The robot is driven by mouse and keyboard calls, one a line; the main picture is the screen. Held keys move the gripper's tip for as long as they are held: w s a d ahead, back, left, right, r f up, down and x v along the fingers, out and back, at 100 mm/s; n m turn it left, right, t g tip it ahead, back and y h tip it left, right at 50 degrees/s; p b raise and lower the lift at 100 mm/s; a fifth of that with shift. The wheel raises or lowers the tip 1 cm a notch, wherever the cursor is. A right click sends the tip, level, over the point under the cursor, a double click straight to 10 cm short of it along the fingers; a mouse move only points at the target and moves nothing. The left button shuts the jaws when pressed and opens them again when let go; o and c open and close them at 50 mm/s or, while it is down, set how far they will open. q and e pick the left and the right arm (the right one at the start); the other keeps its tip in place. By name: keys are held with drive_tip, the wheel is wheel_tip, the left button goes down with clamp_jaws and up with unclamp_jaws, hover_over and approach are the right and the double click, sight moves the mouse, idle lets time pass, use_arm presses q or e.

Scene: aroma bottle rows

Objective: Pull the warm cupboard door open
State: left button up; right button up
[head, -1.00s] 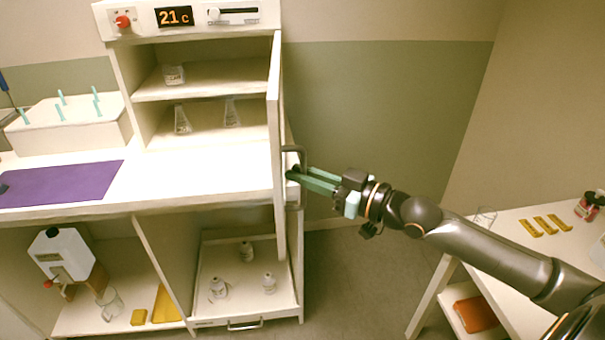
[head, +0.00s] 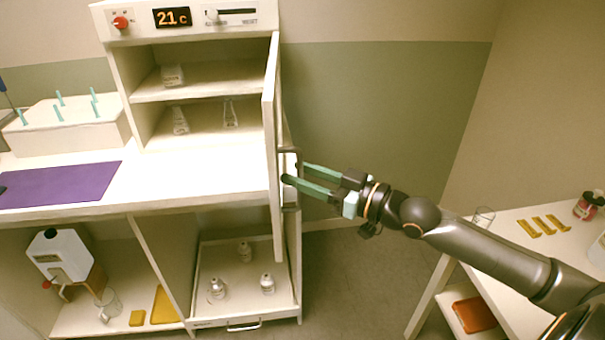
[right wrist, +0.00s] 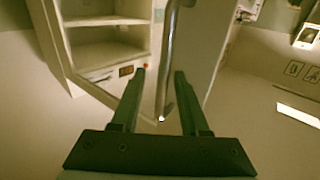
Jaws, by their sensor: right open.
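The warm cupboard (head: 128,90) has a 21 c display, and its interior with shelves is exposed. Its door (head: 272,130) stands swung wide open, seen nearly edge-on in the head view. Whether a finger touches the handle I cannot tell. My left gripper is not in view.
Glassware (head: 180,121) stands on the cupboard shelves. A purple mat (head: 60,185) lies on the counter. Below, a pulled-out drawer (head: 245,308) holds small bottles. A side table (head: 520,245) stands at the right. Floor and wall between them are free.

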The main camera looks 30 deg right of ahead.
drive_tip(key=p+v, duration=0.5)
drive_tip(key=v, duration=0.7)
drive_tip(key=shift+s+d+p, duration=0.2)
drive_tip(key=shift+p, duration=0.1)
idle(0.7)
idle(0.5)
